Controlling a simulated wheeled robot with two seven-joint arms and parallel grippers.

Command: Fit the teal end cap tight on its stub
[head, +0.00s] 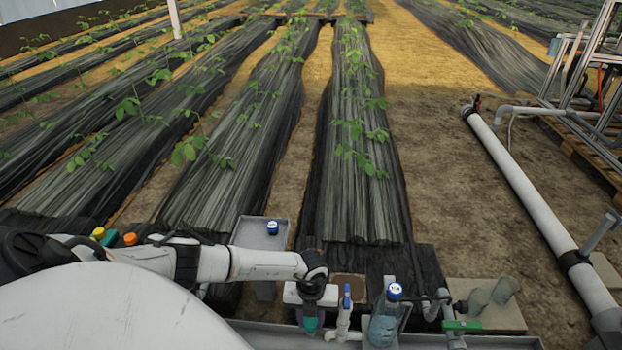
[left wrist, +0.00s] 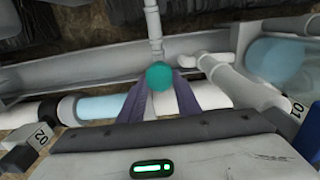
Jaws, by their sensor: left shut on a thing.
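The teal end cap (head: 311,324) shows at the tip of my left gripper (head: 311,316) in the head view, low over the front of the skid. In the left wrist view the round teal cap (left wrist: 160,75) sits between the two purple-grey fingertips (left wrist: 161,82), which are shut on it. A white vertical pipe (left wrist: 153,22) with a fitting lies just beyond the cap in that view. The cap hides what is behind it, so I cannot tell whether it touches a stub. My right gripper is in neither view.
A blue-handled valve (head: 346,297) and a blue-capped clear bottle (head: 385,318) stand just right of the gripper. A green-handled valve (head: 461,325) is farther right. A grey tray (head: 246,236) lies behind my left arm. White pipes (left wrist: 40,112) cross the wrist view.

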